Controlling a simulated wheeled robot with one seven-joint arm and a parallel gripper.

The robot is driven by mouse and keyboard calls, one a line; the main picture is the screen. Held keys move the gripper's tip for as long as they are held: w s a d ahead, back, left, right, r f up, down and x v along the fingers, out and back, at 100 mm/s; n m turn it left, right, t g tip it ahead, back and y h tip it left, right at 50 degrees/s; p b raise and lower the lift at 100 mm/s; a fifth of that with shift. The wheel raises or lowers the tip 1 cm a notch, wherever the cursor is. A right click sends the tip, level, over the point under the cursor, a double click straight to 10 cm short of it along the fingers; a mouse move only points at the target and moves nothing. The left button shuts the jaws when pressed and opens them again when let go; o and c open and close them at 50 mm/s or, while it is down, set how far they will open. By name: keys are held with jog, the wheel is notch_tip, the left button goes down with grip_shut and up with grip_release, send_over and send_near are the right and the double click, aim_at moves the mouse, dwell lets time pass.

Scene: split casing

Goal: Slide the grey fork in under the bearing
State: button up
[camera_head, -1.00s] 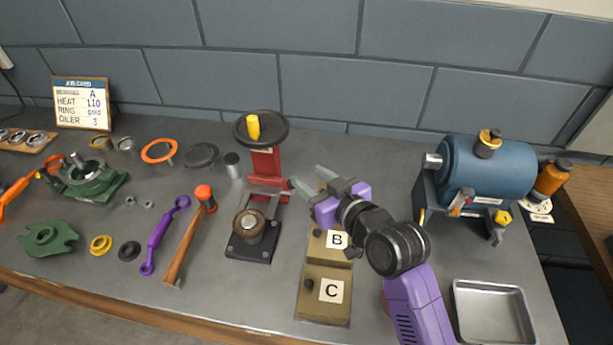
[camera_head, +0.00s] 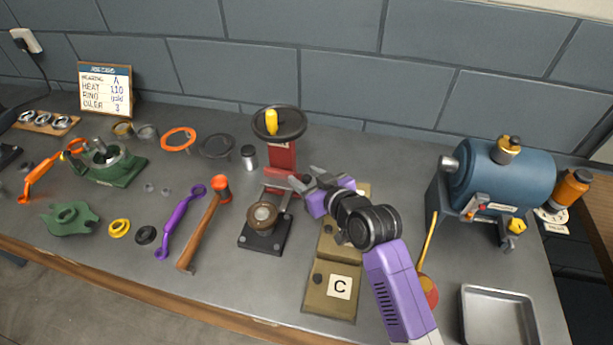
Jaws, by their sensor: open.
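The press has a red column (camera_head: 282,158) and a black handwheel (camera_head: 288,125) with a yellow knob. On its black base (camera_head: 256,243) stands a round brown part with a pale centre, seemingly the bearing (camera_head: 265,216). A flat grey piece, seemingly the grey fork (camera_head: 279,192), lies just behind the brown part at the column's foot. I cannot tell whether any of it is under the bearing. My gripper (camera_head: 303,175) is open, just right of the column, its fingers pointing left toward the grey piece. Contact cannot be made out.
Olive box C (camera_head: 318,292) and another olive box stand below my arm. A hammer (camera_head: 205,225) and purple wrench (camera_head: 180,222) lie left of the press. A blue motor-like machine (camera_head: 505,178) and metal tray (camera_head: 497,290) are at right. A yellow-handled tool (camera_head: 429,240) is beside my arm.

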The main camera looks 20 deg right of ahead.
grip_shut()
dwell(1.4)
